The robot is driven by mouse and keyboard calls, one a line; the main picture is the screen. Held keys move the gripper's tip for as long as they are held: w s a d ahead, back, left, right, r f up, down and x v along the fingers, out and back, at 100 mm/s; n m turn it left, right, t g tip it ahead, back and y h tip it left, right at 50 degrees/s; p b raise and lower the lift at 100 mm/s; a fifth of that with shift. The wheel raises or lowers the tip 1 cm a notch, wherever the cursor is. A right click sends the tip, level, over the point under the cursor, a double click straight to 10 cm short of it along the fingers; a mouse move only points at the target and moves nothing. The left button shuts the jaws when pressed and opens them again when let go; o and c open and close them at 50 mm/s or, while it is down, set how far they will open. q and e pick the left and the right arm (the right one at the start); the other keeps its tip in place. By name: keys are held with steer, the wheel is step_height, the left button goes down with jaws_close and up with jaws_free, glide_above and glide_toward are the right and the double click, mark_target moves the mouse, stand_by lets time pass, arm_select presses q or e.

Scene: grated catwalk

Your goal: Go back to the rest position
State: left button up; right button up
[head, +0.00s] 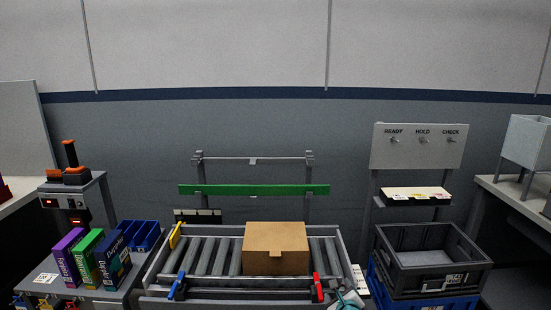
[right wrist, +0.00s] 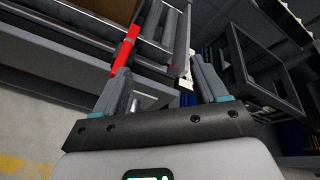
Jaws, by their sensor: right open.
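My right gripper (right wrist: 163,80) is open, with its two grey fingers spread and nothing between them in the right wrist view. A small part of it (head: 348,300) shows at the bottom edge of the head view, just right of the red lever (head: 318,287) on the roller conveyor (head: 210,258). The red lever also shows in the right wrist view (right wrist: 126,48), beyond the left finger. My left gripper is not in view.
A closed cardboard box (head: 275,249) sits on the conveyor's rollers. A black crate (head: 430,260) stands on a blue one at right. Several upright product boxes (head: 88,258) stand at left, beside a blue bin (head: 142,236). A READY/HOLD/CHECK panel (head: 418,147) stands behind the crate.

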steer(key=s+a+f+n+g+y+p, duration=0.1)
steer(key=s+f+n+g, duration=0.3)
steer(key=s, duration=0.6)
steer(key=s+a+f+n+g+y+p, duration=0.1)
steer(key=s+f+n+g, duration=0.1)
steer(key=s+f+n, duration=0.6)
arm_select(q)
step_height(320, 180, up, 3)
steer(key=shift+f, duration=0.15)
arm_select(e)
steer(key=s+a+n+g+y, duration=0.1)
steer(key=s+n, duration=0.6)
steer(key=s, duration=0.7)
steer(key=s+a+n+g+y, duration=0.1)
steer(key=s+a+n+g, duration=0.3)
steer(key=s, duration=1.1)
steer(key=n+g, duration=0.2)
steer(key=n, duration=0.1)
steer(key=shift+s+a+n, duration=0.15)
steer(key=shift+a+n, duration=0.1)
steer(key=shift+n, duration=0.05)
